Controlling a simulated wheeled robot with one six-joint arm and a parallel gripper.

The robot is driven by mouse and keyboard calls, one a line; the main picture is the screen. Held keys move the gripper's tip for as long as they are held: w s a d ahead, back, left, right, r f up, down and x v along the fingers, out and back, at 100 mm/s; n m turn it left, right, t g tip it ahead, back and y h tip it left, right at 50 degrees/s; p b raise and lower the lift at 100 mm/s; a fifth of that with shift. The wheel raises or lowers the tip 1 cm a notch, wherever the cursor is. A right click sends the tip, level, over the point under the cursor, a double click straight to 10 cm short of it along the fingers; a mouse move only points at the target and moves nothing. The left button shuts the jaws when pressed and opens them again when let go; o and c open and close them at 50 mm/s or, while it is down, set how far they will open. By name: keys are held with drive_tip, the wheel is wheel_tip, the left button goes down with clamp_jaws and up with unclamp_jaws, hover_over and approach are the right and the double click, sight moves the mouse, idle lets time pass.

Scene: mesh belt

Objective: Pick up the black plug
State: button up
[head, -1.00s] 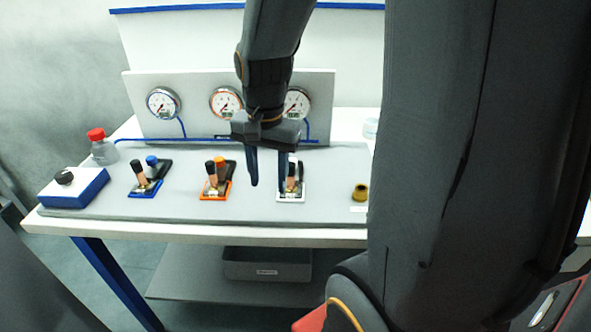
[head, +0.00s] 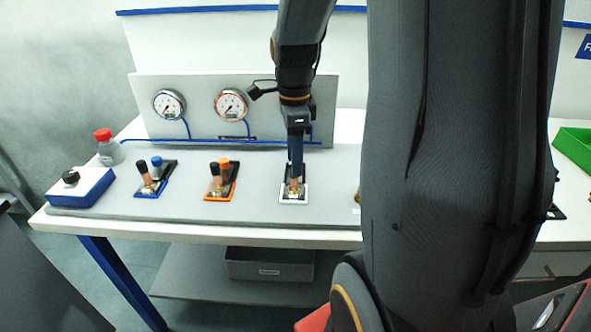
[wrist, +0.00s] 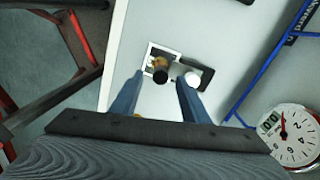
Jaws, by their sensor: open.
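Black-topped plugs stand on a blue-framed plate (head: 158,181), an orange-framed plate (head: 221,183) and a white-framed plate (head: 285,192), each beside a second, coloured top. My gripper (head: 296,172) is over the white-framed plate and hides most of its tops in the head view. In the wrist view, the black plug (wrist: 160,76) of that plate shows between the two open fingers (wrist: 160,80), and a white top (wrist: 193,79) is by the right fingertip. I cannot tell whether the fingers touch either. On the other plates are a black top (head: 142,167) with a blue one and a black top (head: 215,169) with an orange one.
Gauges (head: 169,104) stand on a panel behind the plates. A grey bin (head: 270,264) is on the lower shelf; a green tray (head: 575,145) is far right.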

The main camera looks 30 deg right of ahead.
drive_tip(key=shift+a+f+p, duration=0.1)
drive_tip(key=shift+f+p, duration=0.3)
drive_tip(key=shift+f, duration=1.35)
clamp_jaws()
drive_tip(key=shift+r, duration=0.1)
